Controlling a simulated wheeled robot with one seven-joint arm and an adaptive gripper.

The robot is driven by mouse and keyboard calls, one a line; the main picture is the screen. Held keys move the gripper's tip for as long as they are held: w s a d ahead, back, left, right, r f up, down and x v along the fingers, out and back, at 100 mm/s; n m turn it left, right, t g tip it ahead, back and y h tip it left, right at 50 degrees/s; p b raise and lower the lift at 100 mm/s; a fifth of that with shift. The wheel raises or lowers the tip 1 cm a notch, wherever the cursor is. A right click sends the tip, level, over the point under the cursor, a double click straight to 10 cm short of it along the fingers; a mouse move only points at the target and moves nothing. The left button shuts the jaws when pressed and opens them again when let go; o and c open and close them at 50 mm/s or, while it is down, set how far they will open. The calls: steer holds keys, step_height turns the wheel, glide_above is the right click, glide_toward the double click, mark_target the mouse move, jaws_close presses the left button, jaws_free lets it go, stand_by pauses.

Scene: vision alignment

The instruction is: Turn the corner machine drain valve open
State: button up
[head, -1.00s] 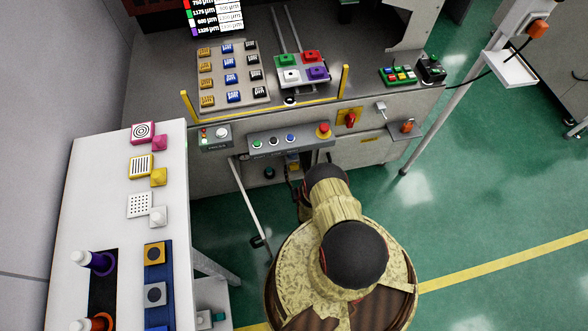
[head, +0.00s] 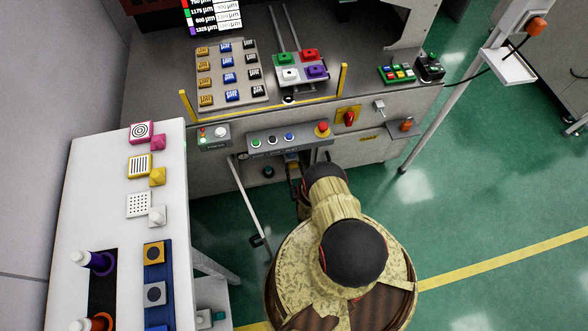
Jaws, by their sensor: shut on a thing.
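The machine (head: 215,165) stands at the back, with a grey button panel on its front. My gripper (head: 293,176) is small and dark below that panel, mostly hidden behind my own arm. The valve's handle angle and the fingertips are too small and covered to make out.
The button panel (head: 285,138) with a red mushroom knob juts out just above my gripper. A red rotary switch (head: 349,117) is to its right. A white side table (head: 105,220) with blocks stands at left. Green floor (head: 480,190) is free at right.

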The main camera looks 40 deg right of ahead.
steer(key=shift+m, duration=0.3)
steer(key=m, duration=0.3)
steer(key=shift+s+d+m, duration=0.1)
steer(key=shift+m, duration=0.3)
steer(key=m, duration=0.3)
steer(key=shift+d+f+m, duration=0.1)
steer(key=shift+m, duration=0.2)
steer(key=m, duration=0.6)
steer(key=shift+s+d+f+m, duration=0.1)
steer(key=shift+f+m, duration=0.05)
steer(key=shift+m, duration=0.25)
steer(key=o, duration=1.1)
steer(key=shift+o, duration=0.4)
